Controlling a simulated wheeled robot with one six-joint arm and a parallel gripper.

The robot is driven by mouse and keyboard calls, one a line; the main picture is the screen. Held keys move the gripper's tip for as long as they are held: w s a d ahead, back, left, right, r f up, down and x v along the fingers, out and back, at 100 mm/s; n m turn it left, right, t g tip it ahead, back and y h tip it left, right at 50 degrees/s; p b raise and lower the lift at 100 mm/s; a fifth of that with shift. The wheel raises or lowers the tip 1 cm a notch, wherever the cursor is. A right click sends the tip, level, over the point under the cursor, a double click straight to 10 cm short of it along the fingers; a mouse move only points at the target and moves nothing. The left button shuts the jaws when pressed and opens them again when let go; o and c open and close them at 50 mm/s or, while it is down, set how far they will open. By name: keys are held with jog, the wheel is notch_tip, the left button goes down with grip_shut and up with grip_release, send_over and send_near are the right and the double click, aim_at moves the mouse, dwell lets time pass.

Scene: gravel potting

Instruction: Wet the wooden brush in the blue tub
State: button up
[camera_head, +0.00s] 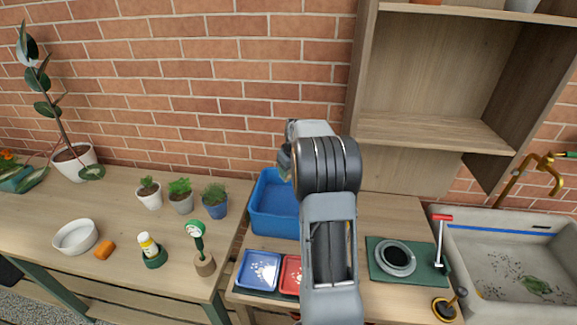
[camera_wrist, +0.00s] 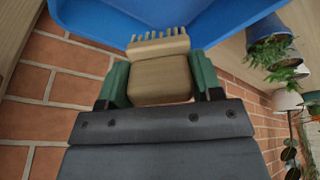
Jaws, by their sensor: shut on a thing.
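The blue tub (camera_head: 270,212) stands on the bench against the brick wall in the head view. Its blue wall and floor (camera_wrist: 180,22) also fill the top of the wrist view. My gripper (camera_wrist: 160,85) is shut on the wooden brush (camera_wrist: 160,80), a tan block with a comb-like row of bristles pointing toward the tub. The green fingers grip the block from both sides. In the head view my arm hides part of the tub, and the brush cannot be made out. I cannot tell whether the bristles touch any water.
Several small potted plants (camera_head: 181,196) stand left of the tub. A blue tray (camera_head: 259,270) and a red tray (camera_head: 291,275) lie in front of it. A green mat (camera_head: 377,273) with a grey pot is to the right, then the sink (camera_head: 510,265). A wooden shelf (camera_head: 435,129) is above.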

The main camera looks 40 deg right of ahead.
notch_tip(320, 180, down, 11)
jog(key=b, duration=0.8)
jog(key=shift+f, duration=0.15)
dwell(0.6)
jog(key=shift+r+p, duration=3.2)
jog(key=shift+r, duration=1.65)
jog(key=shift+r+p, duration=1.35)
jog(key=shift+r, duration=0.65)
